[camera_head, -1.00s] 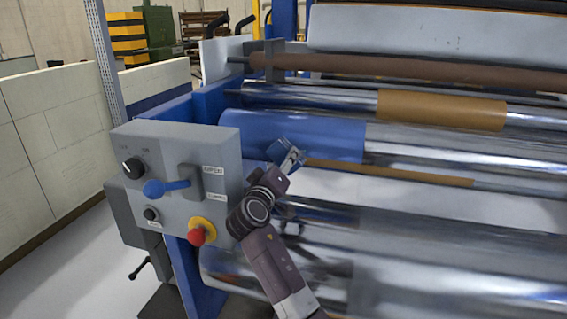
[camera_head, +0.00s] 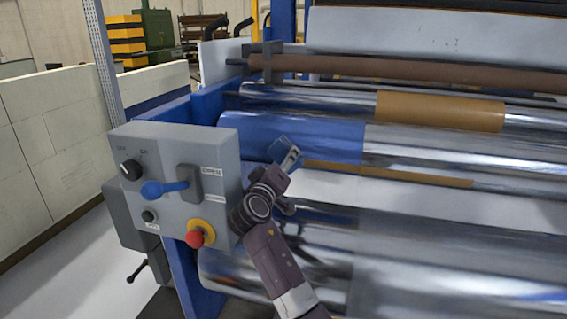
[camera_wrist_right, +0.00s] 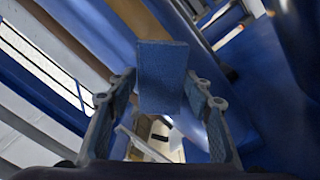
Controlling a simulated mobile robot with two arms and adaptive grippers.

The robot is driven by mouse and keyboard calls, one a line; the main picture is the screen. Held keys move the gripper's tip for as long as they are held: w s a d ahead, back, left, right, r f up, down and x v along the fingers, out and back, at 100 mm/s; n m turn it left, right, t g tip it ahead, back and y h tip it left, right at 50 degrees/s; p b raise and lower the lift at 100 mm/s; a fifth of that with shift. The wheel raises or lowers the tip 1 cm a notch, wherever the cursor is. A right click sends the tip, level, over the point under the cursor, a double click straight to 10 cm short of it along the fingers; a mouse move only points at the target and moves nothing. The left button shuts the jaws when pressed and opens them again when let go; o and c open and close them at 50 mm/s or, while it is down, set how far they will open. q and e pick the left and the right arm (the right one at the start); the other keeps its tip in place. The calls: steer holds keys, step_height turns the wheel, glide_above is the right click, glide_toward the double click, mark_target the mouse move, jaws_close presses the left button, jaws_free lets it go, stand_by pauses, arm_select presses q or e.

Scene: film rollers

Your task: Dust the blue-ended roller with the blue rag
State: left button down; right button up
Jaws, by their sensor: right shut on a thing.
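The blue-ended roller (camera_head: 325,137) lies across the machine in the head view, its blue end at the left and its shiny metal part running right. My right gripper (camera_head: 291,160) is shut on the blue rag (camera_head: 284,149), just in front of the lower edge of the blue end. Whether the rag touches the roller, I cannot tell. In the right wrist view the rag (camera_wrist_right: 162,70) stands up as a flat blue block between the two fingers of my right gripper (camera_wrist_right: 163,92). My left gripper is not in view.
A grey control box (camera_head: 178,190) with a blue lever and a red button (camera_head: 195,238) stands close left of my right arm. A roller with an orange-brown band (camera_head: 440,111) lies behind. A large shiny roller (camera_head: 430,265) lies in front.

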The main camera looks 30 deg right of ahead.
mark_target(299, 160)
steer(key=shift+w+d, duration=0.2)
steer(key=shift+s, duration=0.1)
steer(key=shift+s+d+p, duration=0.65)
steer(key=shift+s+d, duration=0.6)
steer(key=shift+s, duration=0.3)
steer(key=shift+w, duration=0.1)
steer(key=w+a+b, duration=0.2)
steer(key=w, duration=0.1)
steer(key=shift+a+r, duration=0.2)
steer(key=shift+a, duration=0.05)
